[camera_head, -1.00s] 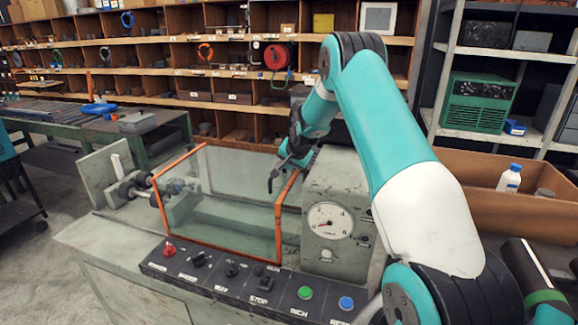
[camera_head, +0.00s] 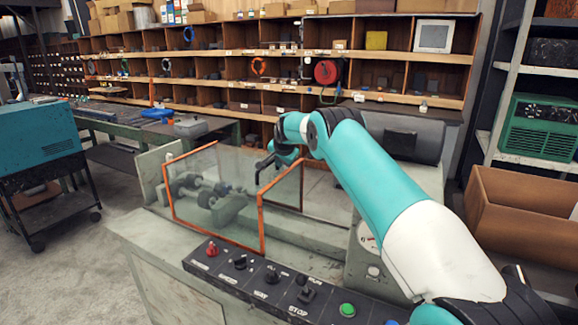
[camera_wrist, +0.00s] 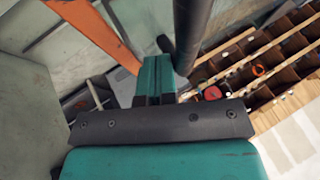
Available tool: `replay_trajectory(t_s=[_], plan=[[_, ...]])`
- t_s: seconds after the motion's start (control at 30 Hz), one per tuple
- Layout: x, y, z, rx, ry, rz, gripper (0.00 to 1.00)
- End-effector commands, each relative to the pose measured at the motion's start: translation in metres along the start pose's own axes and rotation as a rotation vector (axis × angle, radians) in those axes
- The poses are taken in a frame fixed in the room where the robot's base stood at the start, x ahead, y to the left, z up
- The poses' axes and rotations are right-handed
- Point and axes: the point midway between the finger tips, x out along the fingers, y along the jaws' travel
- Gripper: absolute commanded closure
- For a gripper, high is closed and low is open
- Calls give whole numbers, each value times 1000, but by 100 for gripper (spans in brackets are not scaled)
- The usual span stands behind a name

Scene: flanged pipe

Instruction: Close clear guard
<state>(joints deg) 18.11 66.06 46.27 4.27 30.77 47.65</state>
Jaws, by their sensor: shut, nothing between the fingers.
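The clear guard (camera_head: 212,215) has orange edging and stands upright over the bed of the grey machine (camera_head: 140,235), in front of its shaft and rollers (camera_head: 205,190). Its orange right-hand edge (camera_head: 261,225) faces me, and a side panel runs back from it. My gripper (camera_head: 259,176) is shut and empty, at the guard's upper right near the side panel's top edge. I cannot tell whether it touches the guard. In the wrist view an orange strip (camera_wrist: 98,32) of the guard slants past the upper left of my gripper.
The control panel (camera_head: 270,285) with knobs and buttons runs along the machine's front. My arm partly hides the gauge housing (camera_head: 362,250). A cardboard box (camera_head: 520,215) is at the right, a teal cabinet on a cart (camera_head: 35,145) at the left. Shelving (camera_head: 270,70) stands behind.

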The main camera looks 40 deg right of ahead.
Motion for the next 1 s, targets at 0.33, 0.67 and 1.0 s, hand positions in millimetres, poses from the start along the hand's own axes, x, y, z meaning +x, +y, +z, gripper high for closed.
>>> replay_trajectory(t_s=[0.33, 0.67, 1.0], plan=[[7, -17, 4, -1, 0, -1, 100], [7, -19, 5, -3, -1, -2, 100], [-11, -24, 6, -5, -2, -4, 100]])
